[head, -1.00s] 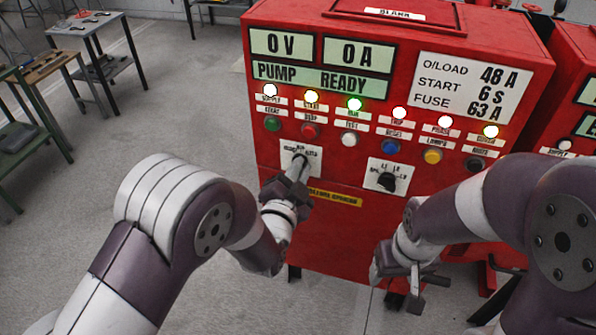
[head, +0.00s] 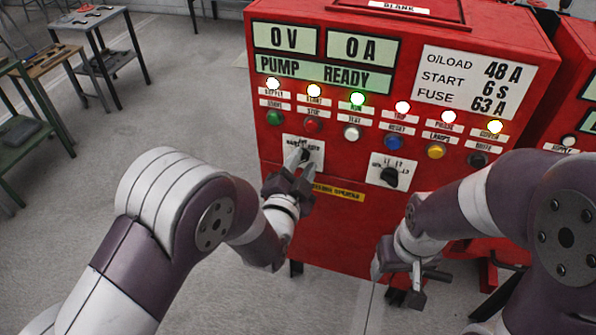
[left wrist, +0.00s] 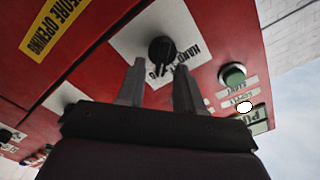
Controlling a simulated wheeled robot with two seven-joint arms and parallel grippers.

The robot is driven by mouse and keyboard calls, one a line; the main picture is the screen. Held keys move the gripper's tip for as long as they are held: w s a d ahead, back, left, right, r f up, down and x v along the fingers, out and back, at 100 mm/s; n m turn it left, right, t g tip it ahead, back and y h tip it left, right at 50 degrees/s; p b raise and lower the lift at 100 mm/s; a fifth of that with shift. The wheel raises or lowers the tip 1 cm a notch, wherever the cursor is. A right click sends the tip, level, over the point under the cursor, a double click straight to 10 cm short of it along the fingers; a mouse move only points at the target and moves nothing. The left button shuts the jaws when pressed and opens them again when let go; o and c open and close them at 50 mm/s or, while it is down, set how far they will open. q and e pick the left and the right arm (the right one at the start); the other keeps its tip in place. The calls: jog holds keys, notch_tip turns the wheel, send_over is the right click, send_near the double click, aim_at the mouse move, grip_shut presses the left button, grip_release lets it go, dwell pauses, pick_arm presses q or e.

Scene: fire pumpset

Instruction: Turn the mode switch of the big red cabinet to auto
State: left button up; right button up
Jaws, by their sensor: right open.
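The big red cabinet (head: 330,225) stands ahead with its front panel facing me. Its mode switch is a black knob on a white plate (head: 316,146), mostly hidden behind my left gripper in the head view. The left wrist view shows the knob (left wrist: 162,50) clearly, with HAND readable beside it; which mark it points to I cannot tell. My left gripper (head: 301,170) is in front of the knob. In the left wrist view its two fingers (left wrist: 158,85) are apart and empty, with the knob beyond the gap. My right gripper (head: 418,280) is open and empty, low before the cabinet.
A second black knob (head: 389,176) sits on a white plate to the right. Coloured buttons and lit lamps run above both knobs. A yellow label (head: 338,192) is below. Another red cabinet (head: 575,110) stands close on the right. Open floor lies to the left, with work tables beyond.

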pick_arm(q)
jog(key=b+v, duration=0.2)
jog(key=v, duration=1)
jog(key=shift+s, duration=0.3)
jog(key=shift+a, duration=0.1)
jog(key=s+a+f+n+g+y, duration=0.15)
jog(key=s+f+n+g, duration=0.35)
jog(key=f+g, duration=0.6)
jog(key=s+a+r+n+g+y, duration=0.2)
jog(key=a+n, duration=0.5)
jog(key=a, duration=0.6)
jog(key=s+g+y, duration=0.1)
jog(key=g+y, duration=0.1)
jog(key=g, duration=0.1)
jog(key=shift+a+n, duration=0.3)
jog(key=shift+a, duration=0.1)
